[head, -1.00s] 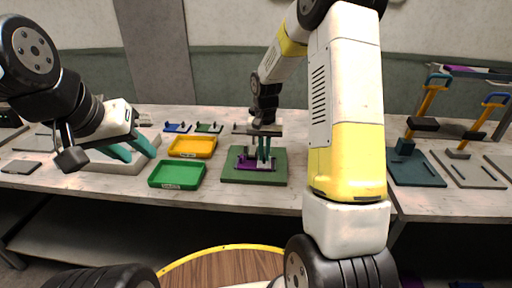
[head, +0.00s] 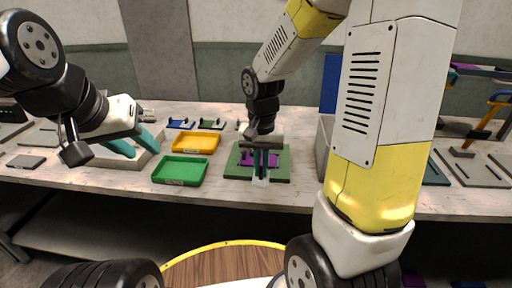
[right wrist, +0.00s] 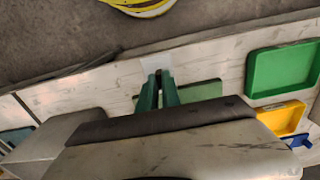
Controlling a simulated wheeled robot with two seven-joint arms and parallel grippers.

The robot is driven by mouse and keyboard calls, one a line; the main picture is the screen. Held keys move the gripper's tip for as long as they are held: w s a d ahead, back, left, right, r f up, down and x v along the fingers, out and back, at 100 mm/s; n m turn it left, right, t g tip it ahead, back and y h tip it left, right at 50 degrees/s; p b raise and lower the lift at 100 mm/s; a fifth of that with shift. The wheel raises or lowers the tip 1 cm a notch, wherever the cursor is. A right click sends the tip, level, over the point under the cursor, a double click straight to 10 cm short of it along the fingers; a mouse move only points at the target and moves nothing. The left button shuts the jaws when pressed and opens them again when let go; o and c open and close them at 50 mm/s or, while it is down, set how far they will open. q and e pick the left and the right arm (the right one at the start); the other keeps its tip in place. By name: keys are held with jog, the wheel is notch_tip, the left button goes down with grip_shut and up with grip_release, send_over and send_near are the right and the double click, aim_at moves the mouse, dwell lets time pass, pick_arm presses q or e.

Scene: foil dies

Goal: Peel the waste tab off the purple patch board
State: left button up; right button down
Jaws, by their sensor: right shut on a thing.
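The purple patch board (head: 246,159) lies on a green mat (head: 283,165) on the table, partly hidden behind my right gripper. My right gripper (head: 262,174) points down over the mat's front part, its teal fingers shut on a small pale tab (head: 261,181). The tab shows at the fingertips, near the mat's front edge. In the right wrist view the fingers (right wrist: 160,76) close on a pale flat piece (right wrist: 155,62); the board is hidden there. My left gripper (head: 135,146) is open and empty, its teal fingers spread, above a pale box at the left.
A green tray (head: 179,170) and a yellow tray (head: 196,142) stand left of the mat. Small blue and green boards lie behind them. A grey box (head: 324,146) stands right of the mat, partly behind my right arm. Tools on plates stand at the far right.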

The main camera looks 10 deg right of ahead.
aim_at(261, 173)
jog(key=shift+s+a+r, duration=0.15)
jog(key=shift+s+r, duration=0.3)
jog(key=shift+r, duration=3.1)
